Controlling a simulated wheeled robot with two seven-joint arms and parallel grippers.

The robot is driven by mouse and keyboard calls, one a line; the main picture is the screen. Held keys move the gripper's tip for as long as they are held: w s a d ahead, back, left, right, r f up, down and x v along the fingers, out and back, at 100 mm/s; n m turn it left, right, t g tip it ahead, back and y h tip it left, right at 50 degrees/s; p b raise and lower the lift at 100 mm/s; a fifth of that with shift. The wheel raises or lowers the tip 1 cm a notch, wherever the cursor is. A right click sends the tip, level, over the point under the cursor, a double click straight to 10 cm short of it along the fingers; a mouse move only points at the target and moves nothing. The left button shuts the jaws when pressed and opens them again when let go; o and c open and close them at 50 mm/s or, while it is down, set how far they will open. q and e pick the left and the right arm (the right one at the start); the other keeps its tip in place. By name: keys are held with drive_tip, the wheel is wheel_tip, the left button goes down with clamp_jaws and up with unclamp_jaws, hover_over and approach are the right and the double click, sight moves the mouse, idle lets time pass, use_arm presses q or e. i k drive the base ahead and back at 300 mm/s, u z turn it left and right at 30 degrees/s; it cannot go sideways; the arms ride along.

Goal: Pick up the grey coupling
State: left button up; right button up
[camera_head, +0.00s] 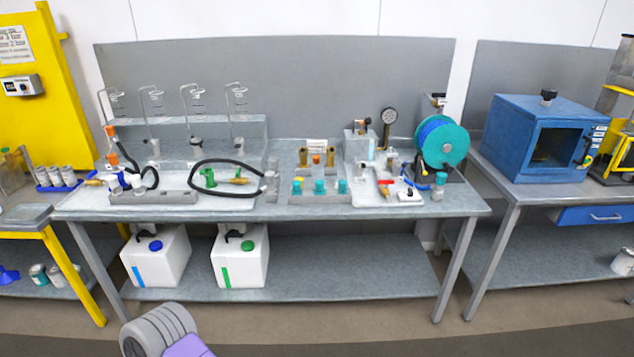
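I cannot single out the grey coupling with certainty, as the fittings on the bench are small. A small dark grey fitting (196,143) sits on the raised ledge at the back left of the bench. A grey block (271,186) stands at the right end of the black hose. Teal-topped fittings (319,187) stand in a grey rack at the middle front. Another grey-and-teal piece (438,188) stands near the right front edge. Neither of my grippers is in view; only a ribbed grey and purple part, apparently mine, shows at the bottom left.
White canisters (157,262) stand on the lower shelf. A blue oven (541,138) is at right. The floor in front is clear.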

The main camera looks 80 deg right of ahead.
sight(269, 176)
drive_tip(key=z, duration=2.65)
drive_tip(key=i, duration=2.3)
drive_tip(key=u, duration=0.15)
